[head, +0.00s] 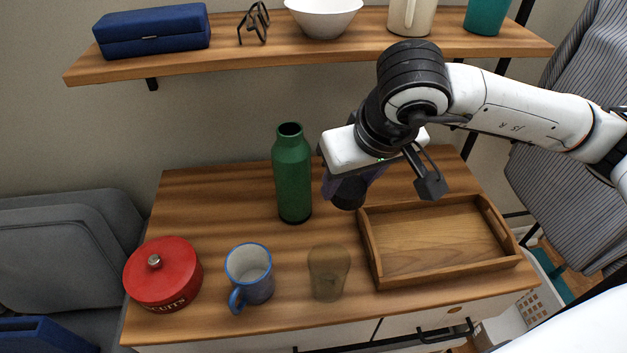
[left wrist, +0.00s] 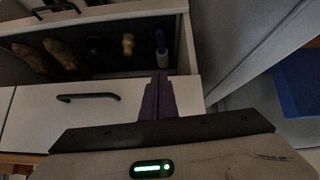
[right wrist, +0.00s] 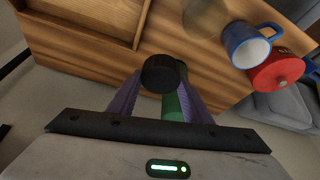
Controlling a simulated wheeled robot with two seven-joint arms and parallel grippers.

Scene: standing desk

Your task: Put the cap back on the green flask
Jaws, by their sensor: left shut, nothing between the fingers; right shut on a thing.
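The green flask (head: 292,178) stands upright and uncapped at the back middle of the desk, its round mouth open at the top. My right gripper (head: 345,180) is just right of the flask, pointing down, and is shut on the black cap (head: 349,193). The cap also shows between the purple fingers in the right wrist view (right wrist: 160,73); part of the green flask (right wrist: 178,103) shows behind it. The cap is apart from the flask's mouth. My left gripper (left wrist: 158,82) is shut and empty in the left wrist view, by an open drawer; it is out of the head view.
A wooden tray (head: 440,281) lies right of the flask. In front are a clear amber glass (head: 329,273), a blue mug (head: 250,275) and a red biscuit tin (head: 163,272). The shelf (head: 250,51) above holds a blue case, glasses and a bowl. The open drawer (left wrist: 110,82) holds several items.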

